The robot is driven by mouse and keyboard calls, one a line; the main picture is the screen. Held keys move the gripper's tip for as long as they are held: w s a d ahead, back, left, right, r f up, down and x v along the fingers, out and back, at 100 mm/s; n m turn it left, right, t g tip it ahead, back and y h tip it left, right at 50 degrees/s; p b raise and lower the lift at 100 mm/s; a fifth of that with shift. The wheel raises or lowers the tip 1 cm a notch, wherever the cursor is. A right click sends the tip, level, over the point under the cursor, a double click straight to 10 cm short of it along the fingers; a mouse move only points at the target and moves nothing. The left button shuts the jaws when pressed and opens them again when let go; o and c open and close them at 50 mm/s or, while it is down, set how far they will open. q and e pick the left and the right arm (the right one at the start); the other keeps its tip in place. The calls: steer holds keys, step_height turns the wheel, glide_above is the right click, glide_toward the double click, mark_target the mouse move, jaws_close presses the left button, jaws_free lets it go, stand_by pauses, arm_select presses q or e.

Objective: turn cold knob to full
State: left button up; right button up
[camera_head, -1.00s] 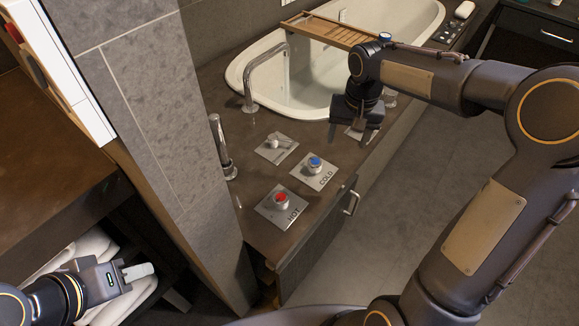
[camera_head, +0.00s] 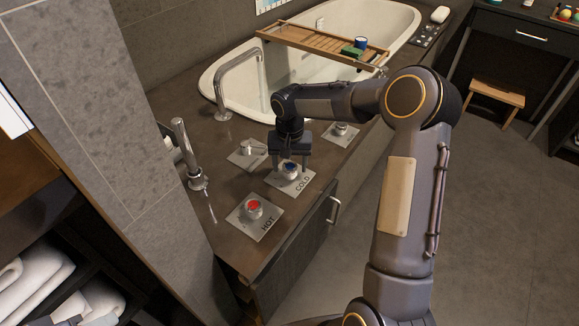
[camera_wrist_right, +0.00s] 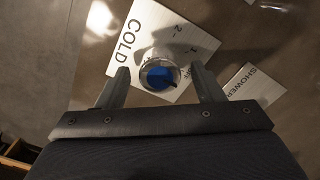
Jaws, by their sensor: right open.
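The cold knob (camera_head: 290,174) is a silver dial with a blue cap. It sits on a square plate (camera_head: 302,184) marked COLD on the dark counter. My right gripper (camera_head: 291,166) is open and points down over the knob. In the right wrist view the cold knob (camera_wrist_right: 160,71) shows between the two spread fingertips, with some space on either side. The plate there (camera_wrist_right: 186,38) shows the numbers 1 and 2. Only a small grey part of what looks like my left gripper (camera_head: 70,321) shows at the bottom left edge.
The red-capped hot knob (camera_head: 254,208) is in front of the cold one. A lever plate (camera_head: 247,152), marked SHOWER in the wrist view, is behind it. Another knob (camera_head: 341,129) is to the right. A tall faucet (camera_head: 190,160) stands left, and a bathtub (camera_head: 330,25) is behind.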

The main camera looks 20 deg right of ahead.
steer(key=shift+f, duration=0.3)
steer(key=c, duration=1)
steer(key=shift+r, duration=0.1)
